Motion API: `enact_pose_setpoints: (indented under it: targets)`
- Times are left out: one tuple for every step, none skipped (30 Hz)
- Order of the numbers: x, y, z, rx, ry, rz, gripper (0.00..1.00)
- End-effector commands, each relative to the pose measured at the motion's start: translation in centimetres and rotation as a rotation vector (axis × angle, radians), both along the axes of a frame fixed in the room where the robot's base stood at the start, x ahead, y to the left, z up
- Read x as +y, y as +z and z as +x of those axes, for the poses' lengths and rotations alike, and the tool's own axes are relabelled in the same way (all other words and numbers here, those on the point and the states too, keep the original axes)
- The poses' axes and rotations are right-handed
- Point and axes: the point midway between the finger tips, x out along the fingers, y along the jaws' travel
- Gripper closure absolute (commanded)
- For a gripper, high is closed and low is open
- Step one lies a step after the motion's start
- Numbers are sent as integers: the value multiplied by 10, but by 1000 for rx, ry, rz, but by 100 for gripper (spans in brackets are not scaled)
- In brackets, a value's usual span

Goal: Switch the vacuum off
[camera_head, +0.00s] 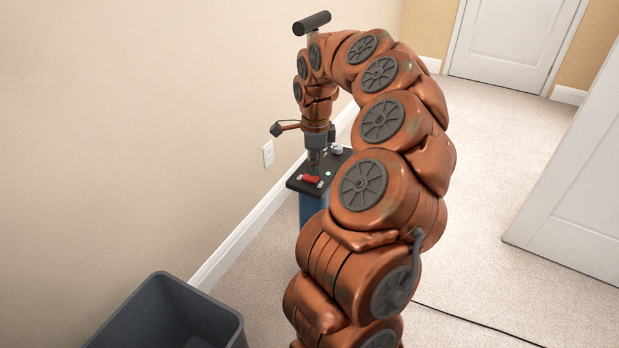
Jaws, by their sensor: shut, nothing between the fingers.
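The vacuum (311,209) stands by the left wall, a blue body under a dark top panel. The panel carries a red switch (311,178) with ON marked at its left and OFF at its right. A green light (328,173) glows beside it, and a grey knob (337,149) sits farther back. A black handle (311,23) rises above. My gripper (315,168) is shut and empty, pointing down just above or against the panel near the switch. Whether it touches the switch I cannot tell. My copper arm hides the right side of the vacuum.
A dark grey open bin (150,293) stands at the lower left by the wall. A wall outlet (268,153) is left of the vacuum. A white door panel (583,190) stands at right, with a closed door (515,40) behind. A dark cord (475,322) crosses the carpet.

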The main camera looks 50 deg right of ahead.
Motion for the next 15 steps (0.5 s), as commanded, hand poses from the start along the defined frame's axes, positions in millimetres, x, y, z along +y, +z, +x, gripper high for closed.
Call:
enact_pose_setpoints:
  targets:
    - [0, -1, 0, 0, 0, 0, 100]
    - [0, -1, 0, 0, 0, 0, 100]
    - [0, -2, 0, 0, 0, 0, 100]
    - [0, -2, 0, 0, 0, 0, 100]
    - [0, -3, 0, 0, 0, 0, 100]
    - [0, -3, 0, 0, 0, 0, 100]
    - [0, -4, 0, 0, 0, 0, 100]
    - [0, -4, 0, 0, 0, 0, 100]
    - [0, -4, 0, 0, 0, 0, 100]
    - [0, -5, 0, 0, 0, 0, 100]
    - [0, -5, 0, 0, 0, 0, 100]
    - [0, -6, 0, 0, 0, 0, 100]
    - [0, -6, 0, 0, 0, 0, 100]
    - [0, -6, 0, 0, 0, 0, 100]
    - [0, -7, 0, 0, 0, 0, 100]
